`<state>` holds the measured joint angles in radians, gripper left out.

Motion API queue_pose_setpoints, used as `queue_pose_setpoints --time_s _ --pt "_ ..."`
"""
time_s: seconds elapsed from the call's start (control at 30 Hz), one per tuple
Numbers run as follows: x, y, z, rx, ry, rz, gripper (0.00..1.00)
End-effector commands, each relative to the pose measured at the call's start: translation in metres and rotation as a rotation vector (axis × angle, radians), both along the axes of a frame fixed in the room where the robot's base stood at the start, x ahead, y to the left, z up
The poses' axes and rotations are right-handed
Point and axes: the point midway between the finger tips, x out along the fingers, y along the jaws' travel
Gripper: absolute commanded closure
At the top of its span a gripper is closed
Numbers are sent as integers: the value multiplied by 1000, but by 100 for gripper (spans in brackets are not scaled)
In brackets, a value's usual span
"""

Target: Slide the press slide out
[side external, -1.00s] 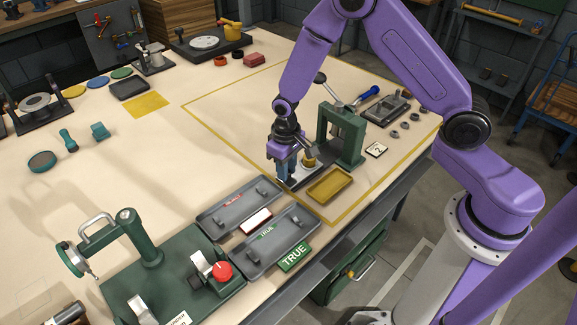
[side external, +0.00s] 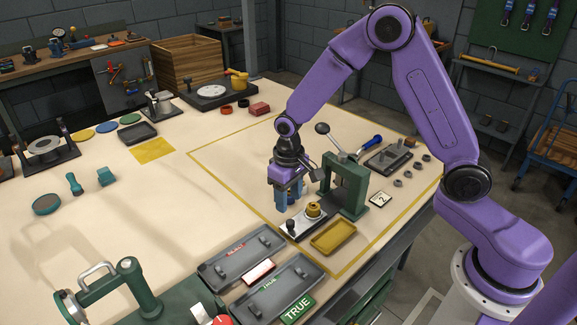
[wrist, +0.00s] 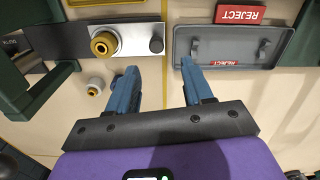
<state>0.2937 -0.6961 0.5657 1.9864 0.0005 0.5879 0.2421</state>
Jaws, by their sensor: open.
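The press slide (side external: 303,221) is a flat metal plate reaching out of the green press (side external: 345,188) onto the table. It carries a round brass-coloured part (side external: 313,209) and a black knob (side external: 291,226) near its outer end. The wrist view shows the slide (wrist: 132,40), the brass part (wrist: 103,44) and the knob (wrist: 156,44) ahead of my fingers. My gripper (side external: 288,197) is open and empty, above the table near the knob end. Its two blue fingers (wrist: 160,72) are apart with nothing between them. The slide's inner end is hidden in the press.
A yellow tray (side external: 333,237) lies beside the slide. Two grey trays, a REJECT one (side external: 242,257) and a TRUE one (side external: 279,290), lie in front. A small brass-and-white fitting (wrist: 95,87) stands near the slide.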

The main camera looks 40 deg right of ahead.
Motion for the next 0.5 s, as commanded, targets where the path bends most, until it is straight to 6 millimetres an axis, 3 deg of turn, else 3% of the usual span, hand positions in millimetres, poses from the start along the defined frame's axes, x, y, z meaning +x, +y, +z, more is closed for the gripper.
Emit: queue_pose_setpoints --time_s 0.3,0.5 --pt "0 1 64 2 -5 0 49" --pt "0 1 87 1 -3 0 49"
